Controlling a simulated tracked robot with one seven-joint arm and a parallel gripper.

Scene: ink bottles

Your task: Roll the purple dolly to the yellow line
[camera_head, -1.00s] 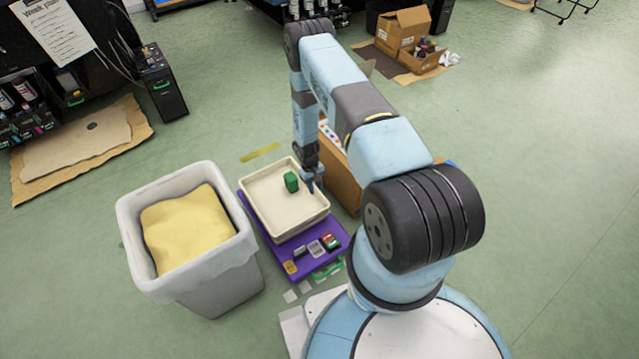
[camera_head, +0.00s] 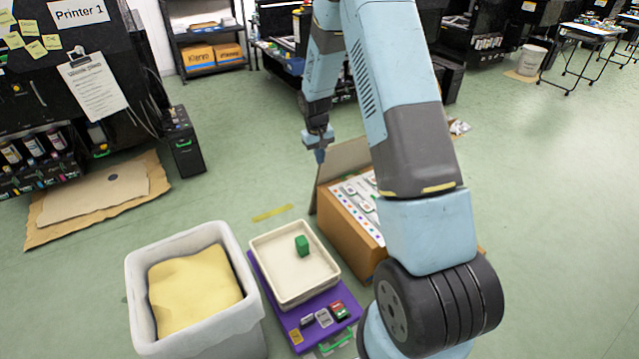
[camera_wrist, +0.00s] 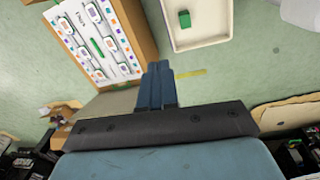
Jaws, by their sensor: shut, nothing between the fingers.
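The purple dolly (camera_head: 292,322) is low on the floor at the lower middle of the head view. It carries a cream tray (camera_head: 268,243) with a green block (camera_head: 302,245) inside, and several small items at its near end. A green handle (camera_head: 335,341) shows at its near edge. The yellow line (camera_head: 272,213) is on the floor just beyond the tray; it also shows in the wrist view (camera_wrist: 191,74). My gripper (camera_head: 320,155) is shut and empty, raised beyond and right of the tray, apart from the dolly. In the wrist view its closed fingers (camera_wrist: 157,75) point toward the floor.
A grey bin (camera_head: 190,240) with yellow contents stands left of the dolly. An open cardboard box (camera_head: 350,220) with a printed sheet stands close on the right. Brown cardboard (camera_head: 95,195) lies at the left. Green floor beyond the line is clear.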

